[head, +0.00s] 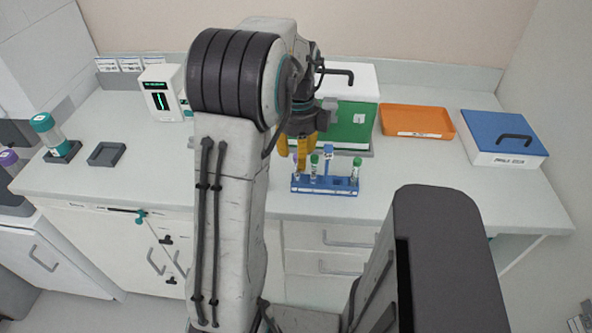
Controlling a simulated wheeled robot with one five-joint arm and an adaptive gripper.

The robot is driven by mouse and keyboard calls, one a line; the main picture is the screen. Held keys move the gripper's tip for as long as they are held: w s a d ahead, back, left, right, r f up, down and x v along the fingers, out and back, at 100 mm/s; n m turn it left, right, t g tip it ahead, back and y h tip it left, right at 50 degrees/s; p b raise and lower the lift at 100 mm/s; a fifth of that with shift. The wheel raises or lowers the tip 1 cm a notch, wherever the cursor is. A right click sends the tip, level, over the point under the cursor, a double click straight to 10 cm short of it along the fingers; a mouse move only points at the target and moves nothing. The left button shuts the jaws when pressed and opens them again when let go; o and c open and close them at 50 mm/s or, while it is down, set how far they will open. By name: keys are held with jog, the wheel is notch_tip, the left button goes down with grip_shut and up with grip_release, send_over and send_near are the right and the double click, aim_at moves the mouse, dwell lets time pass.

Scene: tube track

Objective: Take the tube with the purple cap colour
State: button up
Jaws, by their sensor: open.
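A small blue rack (325,186) stands near the front of the counter and holds several upright tubes. Two of them have green caps: one near the middle (314,161) and one at the right end (355,163). A tube at the left end (296,172) is partly hidden by my gripper; its cap looks faintly purple, but I cannot be sure. My gripper (301,165) has yellow fingers, is open, and points down over the rack's left end. I cannot tell whether the fingers are around that tube or in front of it. A larger purple cap (8,157) shows at the far left edge.
An orange tray (418,121) and a blue-lidded box (503,138) are to the right.

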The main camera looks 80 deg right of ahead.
aim_at(297, 172)
jog(key=shift+a+f, duration=0.1)
jog(key=shift+f, duration=1.85)
jog(key=shift+o, duration=0.3)
grip_shut()
